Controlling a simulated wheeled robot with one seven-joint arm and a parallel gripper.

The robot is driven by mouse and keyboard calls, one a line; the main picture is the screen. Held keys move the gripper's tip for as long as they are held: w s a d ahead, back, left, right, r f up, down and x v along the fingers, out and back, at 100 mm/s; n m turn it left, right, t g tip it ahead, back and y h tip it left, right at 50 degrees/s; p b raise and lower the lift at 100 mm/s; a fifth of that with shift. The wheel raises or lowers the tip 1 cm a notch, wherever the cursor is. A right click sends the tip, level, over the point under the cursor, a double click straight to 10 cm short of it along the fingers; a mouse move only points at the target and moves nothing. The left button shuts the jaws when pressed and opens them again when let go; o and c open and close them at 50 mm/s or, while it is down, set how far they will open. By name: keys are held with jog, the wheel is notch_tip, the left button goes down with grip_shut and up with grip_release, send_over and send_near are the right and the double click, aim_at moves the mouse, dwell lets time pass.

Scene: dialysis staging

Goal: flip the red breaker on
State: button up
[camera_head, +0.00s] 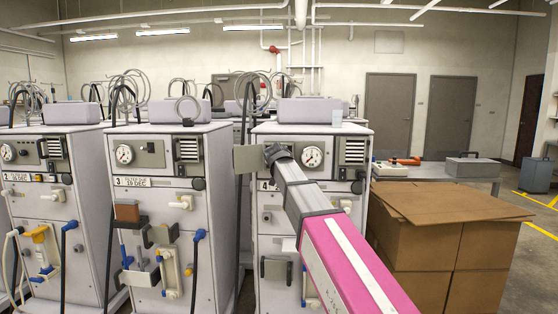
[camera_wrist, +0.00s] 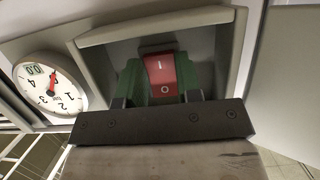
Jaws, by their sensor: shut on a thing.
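The red breaker (camera_wrist: 162,75) is a rocker marked I at the top and O at the bottom. It sits in a recessed grey box (camera_wrist: 222,55) in the wrist view. My gripper (camera_wrist: 158,88) has a green finger pad on each side of the breaker and is shut on it. I cannot tell which end of the rocker is pressed in. In the head view my gripper (camera_head: 272,153) is at the front panel of machine 4 (camera_head: 270,215), and it hides the breaker there. The box's grey cover (camera_head: 247,159) stands open to the left.
A round gauge (camera_wrist: 50,85) is beside the box in the wrist view; it also shows in the head view (camera_head: 312,157). Similar machines (camera_head: 160,220) stand to the left. A cardboard box (camera_head: 440,240) stands close on the right, before a table (camera_head: 475,170).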

jog(key=shift+w+f+t, duration=0.1)
jog(key=shift+f+t, duration=0.15)
jog(key=shift+t, duration=0.85)
jog(key=o, duration=0.9)
jog(key=s, duration=0.7)
jog(key=s+r, duration=0.1)
jog(key=s, duration=0.2)
jog(key=shift+s+a, duration=0.2)
jog(key=shift+s, duration=0.2)
